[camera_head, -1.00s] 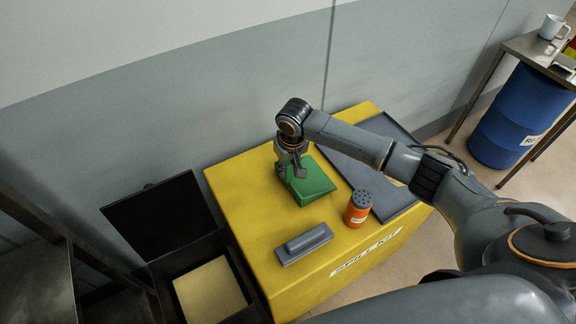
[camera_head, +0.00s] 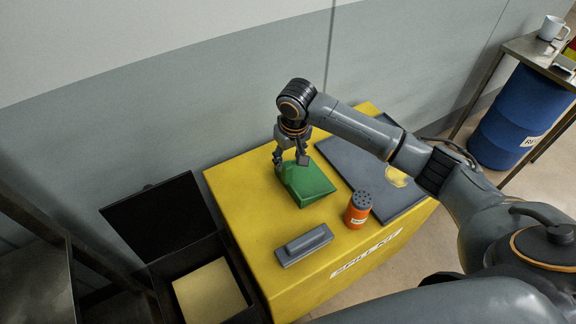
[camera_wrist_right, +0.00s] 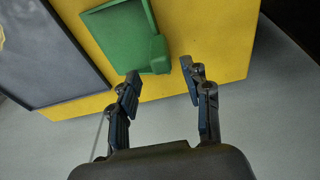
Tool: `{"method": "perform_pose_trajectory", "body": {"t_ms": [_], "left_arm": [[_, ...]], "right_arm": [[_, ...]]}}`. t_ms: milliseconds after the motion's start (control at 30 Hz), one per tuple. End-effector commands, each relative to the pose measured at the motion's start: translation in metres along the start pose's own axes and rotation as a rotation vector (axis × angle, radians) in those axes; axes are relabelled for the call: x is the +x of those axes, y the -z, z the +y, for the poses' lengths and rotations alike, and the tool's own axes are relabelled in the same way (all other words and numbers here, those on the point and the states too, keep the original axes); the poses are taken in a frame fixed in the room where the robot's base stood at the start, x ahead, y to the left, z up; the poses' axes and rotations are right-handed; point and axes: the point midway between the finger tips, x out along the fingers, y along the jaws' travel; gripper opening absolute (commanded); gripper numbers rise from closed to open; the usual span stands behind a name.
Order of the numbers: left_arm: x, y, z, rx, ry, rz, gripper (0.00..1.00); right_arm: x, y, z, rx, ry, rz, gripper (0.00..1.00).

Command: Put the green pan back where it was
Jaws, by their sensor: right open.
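The green pan (camera_head: 309,184) lies on top of the yellow spill kit box (camera_head: 238,190). In the right wrist view the green pan (camera_wrist_right: 118,40) shows its flat tray and its thicker handle end near my fingers. My right gripper (camera_head: 290,161) is open, above the pan's far end. In the right wrist view my right gripper (camera_wrist_right: 162,75) has its two fingers spread with nothing between them, just off the pan's handle end. My left gripper is not in view.
An orange shaker can (camera_head: 357,210) and a grey block with a handle (camera_head: 304,245) stand on the box near the pan. A dark grey tray (camera_head: 352,168) lies to the right, with a yellow patch on it. An open black bin (camera_head: 200,255) stands at left.

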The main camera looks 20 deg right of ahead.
Motion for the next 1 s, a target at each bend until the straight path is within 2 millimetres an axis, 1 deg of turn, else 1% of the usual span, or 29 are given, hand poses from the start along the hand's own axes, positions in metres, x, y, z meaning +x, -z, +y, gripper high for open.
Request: {"method": "perform_pose_trajectory", "body": {"t_ms": [33,100,200,333,500,1000], "left_arm": [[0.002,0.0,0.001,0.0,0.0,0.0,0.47],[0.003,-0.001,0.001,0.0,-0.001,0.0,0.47],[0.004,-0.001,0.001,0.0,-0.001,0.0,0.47],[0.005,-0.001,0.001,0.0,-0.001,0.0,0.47],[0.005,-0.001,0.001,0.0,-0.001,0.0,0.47],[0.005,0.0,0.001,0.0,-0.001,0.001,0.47]], "right_arm": [[-0.012,0.001,0.0,-0.002,0.001,0.005,0.48],[-0.026,0.001,0.0,-0.001,0.001,0.004,0.48],[-0.043,0.001,0.0,0.0,0.0,0.002,0.48],[-0.057,0.0,0.0,0.0,0.0,0.001,0.48],[-0.064,0.0,0.0,0.0,0.0,-0.001,0.48],[-0.063,0.0,0.0,0.0,0.0,-0.001,0.48]]}}
